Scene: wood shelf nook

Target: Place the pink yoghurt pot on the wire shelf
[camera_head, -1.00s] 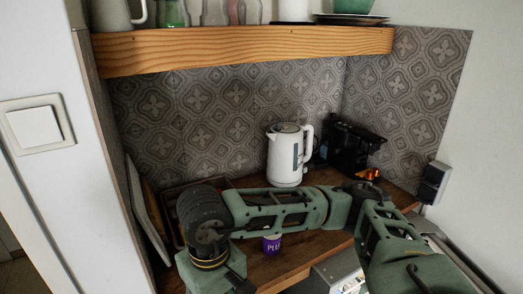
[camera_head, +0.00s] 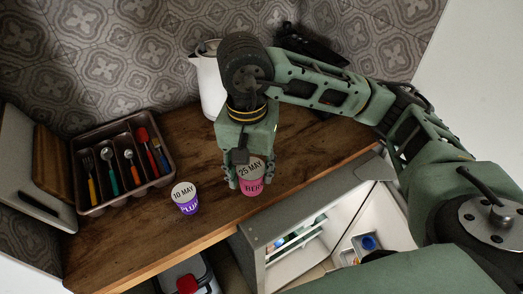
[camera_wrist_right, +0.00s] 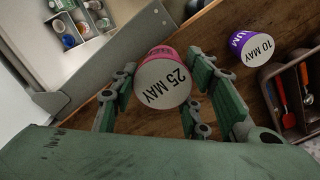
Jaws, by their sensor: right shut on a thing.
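The pink yoghurt pot (camera_head: 254,187), its pale lid marked "25 MAY", is upright between the fingers of my right gripper (camera_head: 251,181). In the right wrist view the pot (camera_wrist_right: 165,85) sits between the fingers of the right gripper (camera_wrist_right: 160,95), which is shut on it. It is over the front part of the wooden counter; I cannot tell whether its base touches the wood. An open white compartment (camera_head: 300,243) below the counter front has pale shelf levels with small items; I cannot make out wires. My left gripper is not in view.
A purple pot (camera_head: 187,204) marked "10 MAY" stands on the counter (camera_head: 215,222) left of the pink one. A cutlery tray (camera_head: 97,209) is further left. A white kettle (camera_head: 208,85) and a black appliance (camera_head: 300,45) stand behind my right arm.

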